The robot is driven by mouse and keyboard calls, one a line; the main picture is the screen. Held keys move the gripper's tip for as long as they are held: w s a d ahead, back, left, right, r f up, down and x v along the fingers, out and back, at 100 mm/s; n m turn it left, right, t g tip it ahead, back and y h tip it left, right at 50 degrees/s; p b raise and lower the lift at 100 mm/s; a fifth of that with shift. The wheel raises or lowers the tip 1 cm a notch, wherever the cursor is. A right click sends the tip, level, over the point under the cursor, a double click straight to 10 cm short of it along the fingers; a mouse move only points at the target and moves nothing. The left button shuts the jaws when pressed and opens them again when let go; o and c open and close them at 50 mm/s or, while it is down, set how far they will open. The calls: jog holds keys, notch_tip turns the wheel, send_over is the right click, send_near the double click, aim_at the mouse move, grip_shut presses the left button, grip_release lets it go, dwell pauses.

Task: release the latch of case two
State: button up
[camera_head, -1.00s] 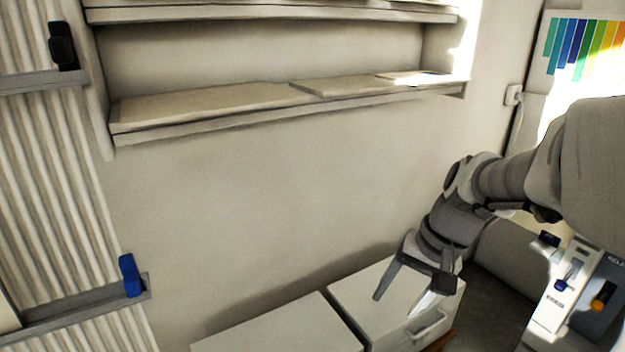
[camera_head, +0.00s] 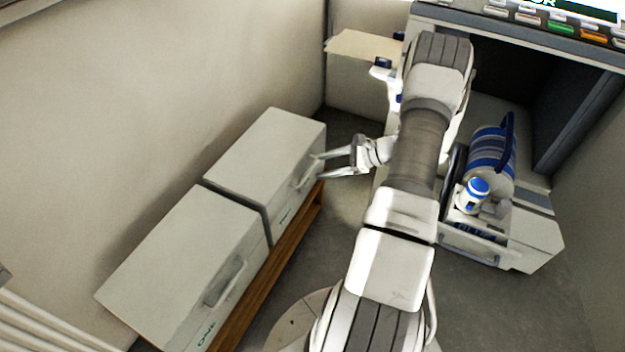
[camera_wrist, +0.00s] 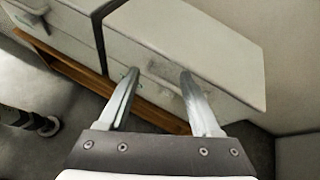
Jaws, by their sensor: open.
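Case two, the far white case (camera_head: 265,150), has a pale closed lid and a handle-like front fitting (camera_head: 304,177). Green lettering on its front is too small to read. It also fills the middle and right of the wrist view (camera_wrist: 185,40), where its front fitting (camera_wrist: 162,73) lies between my fingertips. My gripper (camera_head: 319,166) is open and empty, its fingers pointing at the front of this case near the fitting. In the wrist view my gripper (camera_wrist: 160,73) has its fingers apart. I cannot tell whether a fingertip touches the case.
A similar white case (camera_head: 185,265) marked ONE stands beside it, nearer. Both rest on a low wooden bench (camera_head: 245,305) along the wall. Grey floor (camera_head: 350,125) is open in front. A blue-striped canister (camera_head: 492,155) and a small striped bottle (camera_head: 472,195) stand at right.

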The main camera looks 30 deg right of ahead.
aim_at(309, 181)
jog(key=s+d+f+m+t+h, duration=0.25)
jog(key=d+f+m, duration=0.25)
jog(key=f, duration=0.4)
jog(key=shift+t+y, duration=0.25)
jog(key=b+x, duration=0.3)
jog(key=x, duration=0.7)
jog(key=shift+f, duration=0.25)
jog(key=shift+w+a+f+m, duration=0.15)
jog(key=shift+w+a+m, duration=0.2)
jog(key=shift+w, duration=0.3)
jog(key=shift+c, duration=0.2)
grip_shut()
